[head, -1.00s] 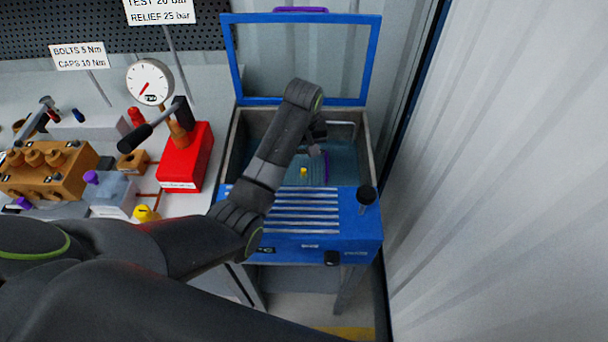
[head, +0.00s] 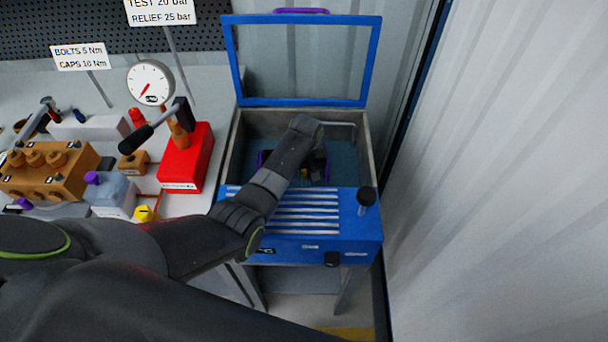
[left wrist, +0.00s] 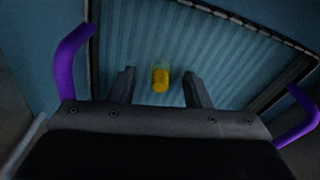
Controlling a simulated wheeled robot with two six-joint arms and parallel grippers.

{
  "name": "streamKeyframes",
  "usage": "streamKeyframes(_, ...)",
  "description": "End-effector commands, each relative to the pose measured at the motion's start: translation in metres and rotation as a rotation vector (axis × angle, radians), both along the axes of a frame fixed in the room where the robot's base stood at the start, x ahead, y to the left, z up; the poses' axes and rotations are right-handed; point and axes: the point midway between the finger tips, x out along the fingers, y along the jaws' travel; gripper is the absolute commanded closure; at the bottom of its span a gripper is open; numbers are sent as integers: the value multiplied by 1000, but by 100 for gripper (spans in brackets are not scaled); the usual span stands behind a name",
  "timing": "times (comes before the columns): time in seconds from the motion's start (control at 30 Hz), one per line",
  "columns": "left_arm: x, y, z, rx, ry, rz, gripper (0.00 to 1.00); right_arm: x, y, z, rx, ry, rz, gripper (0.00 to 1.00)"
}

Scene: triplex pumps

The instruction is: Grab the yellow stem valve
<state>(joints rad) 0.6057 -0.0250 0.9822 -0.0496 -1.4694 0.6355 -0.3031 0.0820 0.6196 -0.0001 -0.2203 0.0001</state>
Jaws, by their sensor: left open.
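The yellow stem valve (left wrist: 160,80) shows in the left wrist view as a small yellow piece over a ribbed blue-grey surface inside the basket. My left gripper (left wrist: 159,73) is open, with one finger to each side of the valve in the picture. I see no contact, and cannot tell how far below the fingertips the valve lies. In the head view my left gripper (head: 315,167) is down inside the blue tub, and my arm hides most of what lies under it. My right gripper is not in view.
The blue tub (head: 345,215) has its framed lid (head: 376,60) raised behind it. Purple basket handles (left wrist: 68,70) flank my gripper. On the bench left are a red box (head: 190,165), a gauge (head: 150,82) and another yellow piece (head: 145,213). A corrugated wall (head: 500,180) stands right.

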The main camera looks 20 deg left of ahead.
Motion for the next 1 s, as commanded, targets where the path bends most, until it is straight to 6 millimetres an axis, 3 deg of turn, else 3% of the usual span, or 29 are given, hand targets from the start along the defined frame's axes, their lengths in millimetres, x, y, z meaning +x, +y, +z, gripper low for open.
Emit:
streamKeyframes(0.2, 0, 0, 0, 0, -1, 0, 56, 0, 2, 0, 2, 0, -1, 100)
streamKeyframes(0.57, 0, 0, 0, 0, 0, 0, 100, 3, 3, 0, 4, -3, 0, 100)
streamKeyframes(0.83, 0, 0, 2, 0, -1, 0, 100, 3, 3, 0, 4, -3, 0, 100)
streamKeyframes(1.0, 1, 0, 20, -1, -5, 0, 100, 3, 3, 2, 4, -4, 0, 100)
